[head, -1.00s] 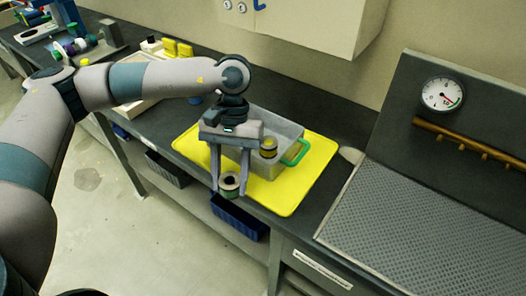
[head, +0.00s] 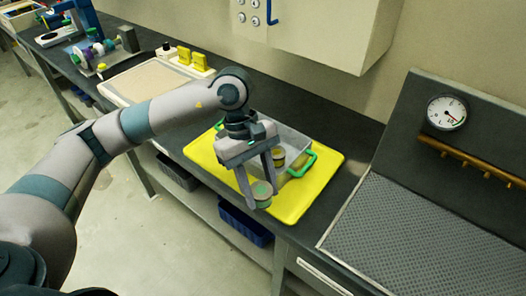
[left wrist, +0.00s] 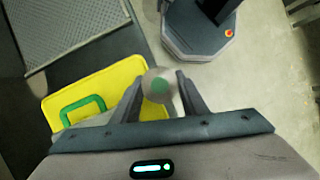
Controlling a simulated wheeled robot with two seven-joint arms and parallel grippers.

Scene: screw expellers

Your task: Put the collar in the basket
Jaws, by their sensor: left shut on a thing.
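The collar (head: 261,191) is a short round piece with a green top face and a paler side. My left gripper (head: 259,198) is shut on it and holds it in the air above the front part of a yellow mat. In the left wrist view the collar (left wrist: 157,86) sits between the two fingertips. The basket (head: 292,138) is a grey open box with green handles, standing on the mat just behind the gripper. The gripper and arm hide part of it. One green handle (left wrist: 82,113) shows in the left wrist view. My right gripper is not in view.
An olive cylinder (head: 278,157) stands in the basket. The yellow mat (head: 300,196) lies near the bench's front edge. A blue bin (head: 240,222) is below. A grated panel with a gauge (head: 447,112) stands at right, and a cabinet (head: 315,30) hangs above.

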